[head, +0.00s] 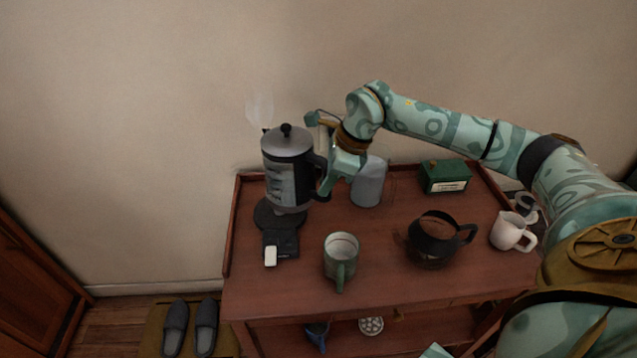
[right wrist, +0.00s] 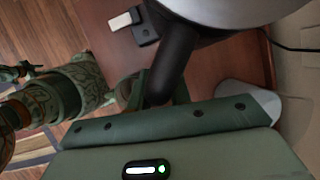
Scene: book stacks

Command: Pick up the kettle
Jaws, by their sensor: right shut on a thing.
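The kettle (head: 287,170) is tall, black and silver with a black lid knob, near the back left of the wooden cart in the head view. It is upright, just above its round black base (head: 275,217); I cannot clearly tell whether they touch. My right gripper (head: 325,184) is shut on the kettle's black handle, at the kettle's right side. In the right wrist view the dark handle (right wrist: 174,65) runs down to the jaw, and part of the silver body (right wrist: 235,12) shows at the top. My left gripper cannot be made out.
The cart (head: 390,285) also holds a grey canister (head: 369,185) close to the gripper, a green box (head: 445,177), a dark glass pot (head: 434,240), a green mug (head: 340,260) and a white mug (head: 510,231). Faint steam rises left of the kettle. Slippers (head: 205,325) lie on the floor.

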